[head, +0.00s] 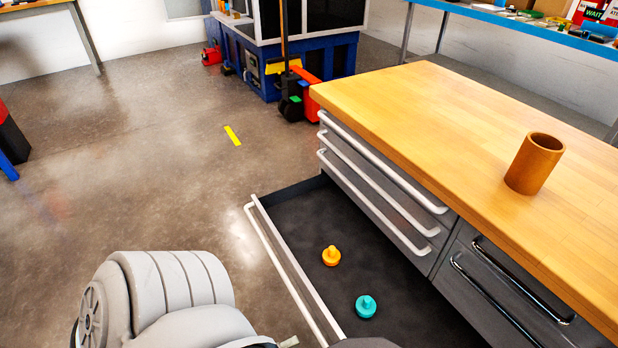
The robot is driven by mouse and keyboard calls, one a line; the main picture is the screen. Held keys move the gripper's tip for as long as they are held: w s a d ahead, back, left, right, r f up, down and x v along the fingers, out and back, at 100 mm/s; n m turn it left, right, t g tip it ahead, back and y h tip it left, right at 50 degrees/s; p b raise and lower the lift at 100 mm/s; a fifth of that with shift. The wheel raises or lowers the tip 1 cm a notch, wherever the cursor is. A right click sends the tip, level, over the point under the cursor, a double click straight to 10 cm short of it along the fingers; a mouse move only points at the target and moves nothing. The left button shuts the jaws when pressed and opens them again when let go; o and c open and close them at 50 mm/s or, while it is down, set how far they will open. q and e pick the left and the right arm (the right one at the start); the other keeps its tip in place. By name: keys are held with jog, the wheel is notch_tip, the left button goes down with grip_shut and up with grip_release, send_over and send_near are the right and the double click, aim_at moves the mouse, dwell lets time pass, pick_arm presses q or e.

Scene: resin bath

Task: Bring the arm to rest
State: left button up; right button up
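A pale grey link of my arm (165,295) fills the bottom left of the head view. Neither of my grippers can be made out. A small pale tip and a dark rounded shape are cut off at the bottom edge, and I cannot tell what they are. An open drawer (290,210) with a dark floor stands out from the workbench. An orange knobbed piece (331,256) and a teal knobbed piece (366,306) stand apart on its floor.
The workbench (430,100) has a wooden top with a brown cup (535,163) standing on it. Closed drawers (375,185) sit above the open one. A blue machine (280,50) and a blue shelf (520,22) stand behind.

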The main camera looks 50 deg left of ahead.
pick_arm(q)
jog(key=v, duration=0.3)
jog(key=shift+s, duration=0.2)
dwell(0.4)
